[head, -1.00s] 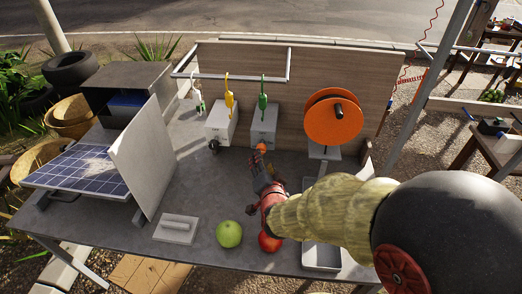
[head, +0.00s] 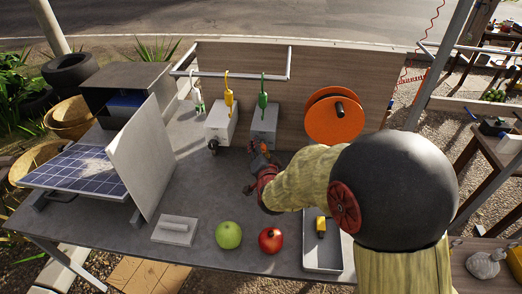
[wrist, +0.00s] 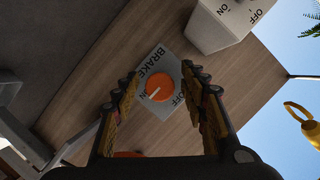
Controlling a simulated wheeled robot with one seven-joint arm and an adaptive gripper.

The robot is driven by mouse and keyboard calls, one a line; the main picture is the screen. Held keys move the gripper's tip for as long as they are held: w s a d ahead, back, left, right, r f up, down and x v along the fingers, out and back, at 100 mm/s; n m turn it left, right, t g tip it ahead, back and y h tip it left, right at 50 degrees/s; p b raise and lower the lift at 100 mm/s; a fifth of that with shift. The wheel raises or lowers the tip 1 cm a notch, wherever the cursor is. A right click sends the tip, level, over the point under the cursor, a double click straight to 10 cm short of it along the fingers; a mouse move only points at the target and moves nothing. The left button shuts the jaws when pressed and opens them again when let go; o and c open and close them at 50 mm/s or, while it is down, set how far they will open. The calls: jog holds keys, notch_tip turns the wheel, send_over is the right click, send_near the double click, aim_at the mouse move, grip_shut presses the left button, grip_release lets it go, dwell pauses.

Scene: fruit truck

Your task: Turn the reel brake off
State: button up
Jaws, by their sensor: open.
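The reel brake dial is an orange round knob (wrist: 160,87) on a grey plate (wrist: 172,68) marked BRAKE, ON and OFF, seen in the wrist view. Its white pointer line aims at the lower left, toward the ON mark. My gripper (wrist: 160,72) is open, with one finger on each side of the knob in that view; I see no contact. In the head view my gripper (head: 261,160) is in front of the backboard, left of the orange reel (head: 322,122). My arm hides the plate there.
A green fruit (head: 228,235), a red fruit (head: 270,240), a white block (head: 175,230) and a tray (head: 322,268) holding a yellow item (head: 321,226) are on the table. A solar panel (head: 78,168) is at left.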

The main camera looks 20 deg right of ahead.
jog(key=shift+c, duration=0.7)
grip_shut()
jog(key=shift+p, duration=0.3)
jog(key=n+p, duration=0.1)
jog(key=p, duration=0.1)
jog(key=n+g+h+p, duration=0.1)
jog(key=p, duration=0.1)
jog(key=shift+r+n, duration=0.2)
jog(key=shift+n, duration=0.2)
jog(key=n+g+h+p, duration=0.1)
jog(key=n+h+p, duration=0.1)
jog(key=p, duration=0.3)
jog(key=shift+n, duration=0.6)
jog(key=n+g+h+p, duration=0.1)
jog(key=n+h+p, duration=0.1)
jog(key=p, duration=0.3)
jog(key=shift+n, duration=0.5)
jog(key=n+h+p, duration=0.1)
jog(key=n+p, duration=0.2)
jog(key=shift+f+g+h+p, duration=0.15)
jog(key=shift+g+h+p, duration=0.2)
jog(key=shift+g+h, duration=0.05)
jog(key=shift+n, duration=0.4)
